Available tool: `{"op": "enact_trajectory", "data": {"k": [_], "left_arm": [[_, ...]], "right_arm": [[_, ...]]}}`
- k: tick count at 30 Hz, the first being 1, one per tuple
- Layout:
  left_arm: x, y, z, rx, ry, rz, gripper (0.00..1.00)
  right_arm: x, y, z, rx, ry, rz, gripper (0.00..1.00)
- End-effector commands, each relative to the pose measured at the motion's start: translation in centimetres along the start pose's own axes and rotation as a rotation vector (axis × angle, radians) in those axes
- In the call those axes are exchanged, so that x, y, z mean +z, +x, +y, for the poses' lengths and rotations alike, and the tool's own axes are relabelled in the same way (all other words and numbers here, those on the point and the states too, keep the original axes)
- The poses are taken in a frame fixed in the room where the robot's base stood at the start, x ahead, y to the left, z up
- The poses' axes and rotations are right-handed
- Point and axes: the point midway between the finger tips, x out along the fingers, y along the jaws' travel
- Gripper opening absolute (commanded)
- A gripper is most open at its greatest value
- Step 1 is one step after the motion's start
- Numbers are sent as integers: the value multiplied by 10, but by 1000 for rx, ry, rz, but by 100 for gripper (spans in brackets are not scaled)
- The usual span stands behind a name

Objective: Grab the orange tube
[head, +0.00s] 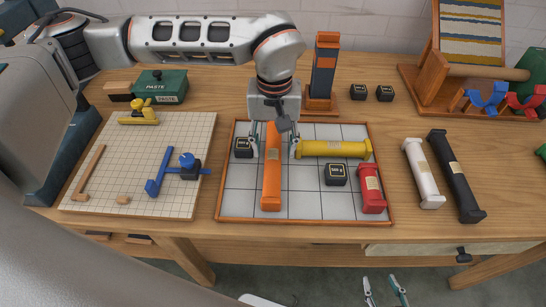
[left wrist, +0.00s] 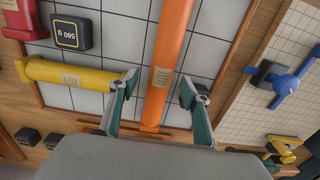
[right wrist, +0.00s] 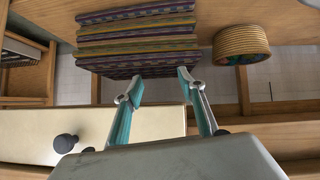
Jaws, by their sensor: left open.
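The orange tube (head: 271,180) lies lengthwise on the gridded tray (head: 235,205), its far end under my left gripper. My left gripper (head: 273,149) is open, with one finger on each side of the tube's far part. In the left wrist view the orange tube (left wrist: 166,75) runs between the open fingers (left wrist: 160,88), with gaps on both sides. Whether the fingertips are level with the tube is hard to tell. My right gripper (head: 384,288) is low in front of the table, and in the right wrist view (right wrist: 158,83) it is open and empty.
On the tray, a yellow tube (head: 335,149) lies close to the left gripper's right finger, with a red tube (head: 371,188) and black weights (head: 335,174) nearby. White (head: 422,173) and black (head: 456,175) tubes lie right of the tray. A gridded board (head: 190,135) lies left.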

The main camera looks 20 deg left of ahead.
Motion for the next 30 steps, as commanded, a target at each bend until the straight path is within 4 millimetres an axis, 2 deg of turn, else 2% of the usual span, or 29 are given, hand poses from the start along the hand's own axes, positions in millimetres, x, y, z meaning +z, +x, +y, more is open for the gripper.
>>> {"op": "enact_trajectory", "data": {"k": [1,6,15,16,21,30], "left_arm": [[2,11,-2,-2,-1,-7,47],[1,30,-3,-1,-1,-3,47],[1,34,-2,0,0,-1,47],[1,34,-2,0,0,-1,42],[1,34,-2,0,0,-1,1],[1,33,-2,0,0,-1,1]], "right_arm": [[2,0,0,-1,0,-3,40],[3,1,0,0,-2,-3,40],[-6,4,2,4,-4,12,40],[-7,4,3,4,-5,13,40],[-9,5,4,5,-5,17,40],[-8,5,3,4,-4,16,40]]}}
